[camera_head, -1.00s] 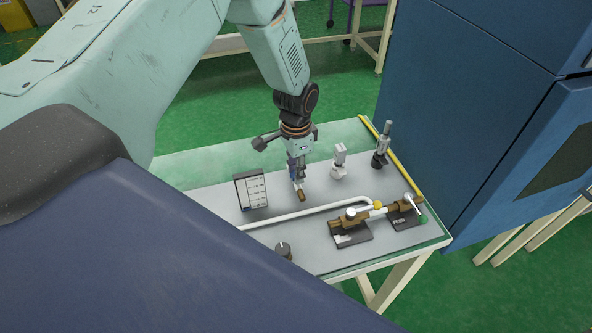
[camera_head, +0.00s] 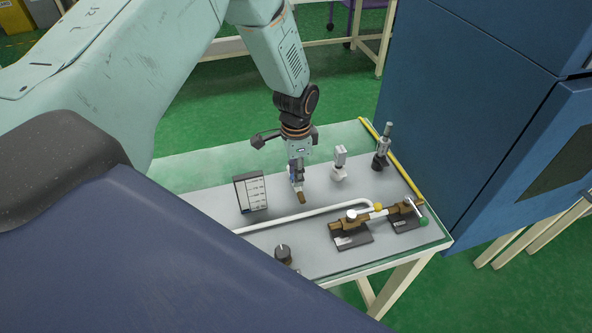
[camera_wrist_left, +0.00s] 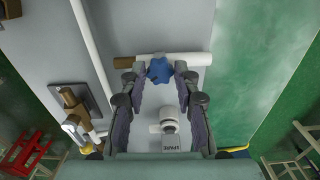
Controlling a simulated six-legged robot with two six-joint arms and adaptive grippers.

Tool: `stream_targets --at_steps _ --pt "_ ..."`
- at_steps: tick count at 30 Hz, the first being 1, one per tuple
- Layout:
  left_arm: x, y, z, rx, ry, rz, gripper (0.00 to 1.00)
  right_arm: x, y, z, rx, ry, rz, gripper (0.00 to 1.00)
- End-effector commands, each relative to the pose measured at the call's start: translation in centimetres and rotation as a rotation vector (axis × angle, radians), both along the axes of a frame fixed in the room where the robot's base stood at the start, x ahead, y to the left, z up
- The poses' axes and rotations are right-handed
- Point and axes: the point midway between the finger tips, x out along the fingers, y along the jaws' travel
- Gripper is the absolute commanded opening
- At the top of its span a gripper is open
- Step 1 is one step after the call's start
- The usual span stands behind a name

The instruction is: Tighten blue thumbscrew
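The blue thumbscrew (camera_wrist_left: 158,71) is a lobed knob in the left wrist view, in front of a short horizontal fitting with a brass end (camera_wrist_left: 123,62) and a white tube (camera_wrist_left: 192,59). My left gripper (camera_wrist_left: 160,70) has a fingertip on each side of the knob. Any gap is very small, and I cannot tell whether the fingertips press on it. In the head view my left gripper (camera_head: 296,170) points down at the fitting (camera_head: 300,197), and the knob is mostly hidden behind the fingers. My right gripper is not in view.
A labelled panel (camera_head: 251,192) stands left of the gripper. A white fitting (camera_head: 339,163) and a dark-based column (camera_head: 381,148) stand to the right. A white pipe (camera_head: 290,219), brass valves (camera_head: 350,225) and a dark knob (camera_head: 283,254) are in front. A blue cabinet (camera_head: 480,110) rises at right.

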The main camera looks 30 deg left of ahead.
Motion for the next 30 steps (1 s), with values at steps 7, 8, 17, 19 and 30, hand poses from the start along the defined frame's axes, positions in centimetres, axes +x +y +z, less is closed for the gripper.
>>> stream_targets --at_steps 7,8,17,19,30 --pt "0.0 0.0 0.0 0.000 0.000 0.000 0.50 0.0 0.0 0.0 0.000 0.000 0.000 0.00" --pt "0.0 0.0 0.0 0.000 0.000 0.000 0.50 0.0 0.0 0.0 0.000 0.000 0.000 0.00" --pt "0.1 0.0 0.6 0.000 -0.001 0.001 0.50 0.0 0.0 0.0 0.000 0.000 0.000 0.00" --pt "0.2 0.0 1.6 -0.001 -0.004 0.001 0.50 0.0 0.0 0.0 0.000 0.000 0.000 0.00" --pt "0.1 0.0 8.9 -0.001 -0.004 0.000 0.50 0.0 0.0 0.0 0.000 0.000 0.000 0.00"
